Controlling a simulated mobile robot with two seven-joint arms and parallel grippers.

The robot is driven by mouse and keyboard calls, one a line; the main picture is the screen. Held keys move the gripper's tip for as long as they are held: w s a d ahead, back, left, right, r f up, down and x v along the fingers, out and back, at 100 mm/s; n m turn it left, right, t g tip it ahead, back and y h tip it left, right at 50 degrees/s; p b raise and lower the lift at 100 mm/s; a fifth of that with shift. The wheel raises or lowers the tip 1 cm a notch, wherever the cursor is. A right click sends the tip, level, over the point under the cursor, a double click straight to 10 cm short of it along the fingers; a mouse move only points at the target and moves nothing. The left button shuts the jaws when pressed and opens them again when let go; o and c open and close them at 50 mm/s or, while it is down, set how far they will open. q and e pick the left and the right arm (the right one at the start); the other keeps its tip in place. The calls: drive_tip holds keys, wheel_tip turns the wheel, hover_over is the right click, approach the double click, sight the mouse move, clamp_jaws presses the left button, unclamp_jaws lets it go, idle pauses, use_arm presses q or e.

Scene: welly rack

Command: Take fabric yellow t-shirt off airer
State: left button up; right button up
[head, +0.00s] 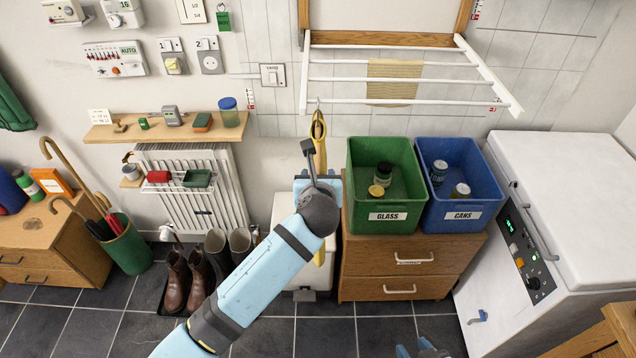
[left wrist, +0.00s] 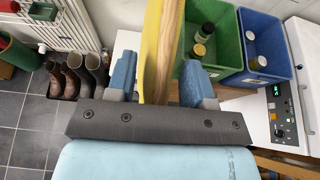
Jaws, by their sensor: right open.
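A pale yellow striped cloth (head: 393,82) hangs over the airer's white rails in the head view. A narrow yellow piece with a wood-coloured edge (head: 319,150) hangs on a hook at the airer's left front; it looks like fabric on a hanger, seen edge-on. My left gripper (left wrist: 158,80) has its blue fingers apart, with this yellow and wooden piece (left wrist: 165,40) between them. Whether they touch it cannot be told. My right gripper (head: 415,350) is open and empty at the bottom edge.
The white airer (head: 400,101) is on the wall. Below are a green glass bin (head: 362,160) and a blue cans bin (head: 462,216) on wooden drawers (head: 380,262). A white appliance (head: 570,180) stands right. Boots (head: 190,278) and a radiator (head: 205,210) are left.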

use_arm(q)
clamp_jaws()
